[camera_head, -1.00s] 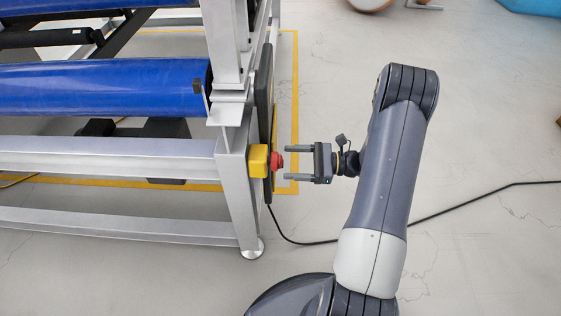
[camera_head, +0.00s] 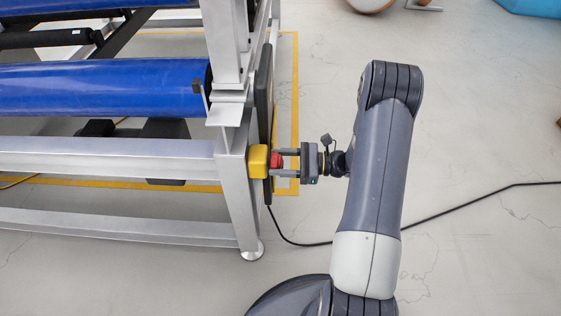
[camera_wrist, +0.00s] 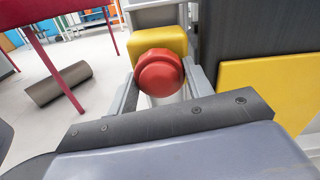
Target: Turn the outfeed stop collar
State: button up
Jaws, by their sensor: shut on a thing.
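The outfeed stop is a red mushroom-shaped collar (camera_wrist: 159,73) on a yellow box (camera_wrist: 160,40) in the wrist view. In the head view the red collar (camera_head: 276,160) sticks out to the right from the yellow box (camera_head: 258,161) on the machine's leg. My gripper (camera_head: 284,161) reaches it from the right, one finger on each side. In the wrist view the fingers (camera_wrist: 161,88) flank the red collar and are shut on it. The far side of the collar is hidden.
The metal frame (camera_head: 236,180) with blue rollers (camera_head: 110,88) stands left of my gripper. A dark vertical panel (camera_head: 265,100) is just behind the yellow box. A black cable (camera_head: 440,212) lies on the floor. The floor right of my arm is largely open.

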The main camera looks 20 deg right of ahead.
jog(key=shift+c, duration=1.4)
jog(key=m+p, duration=0.2)
jog(key=shift+r+m+p, duration=0.15)
jog(key=shift+m+p, duration=0.15)
jog(key=shift+p, duration=0.1)
jog(key=shift+m+p, duration=1.1)
jog(key=shift+m, duration=0.7)
jog(key=o, duration=1)
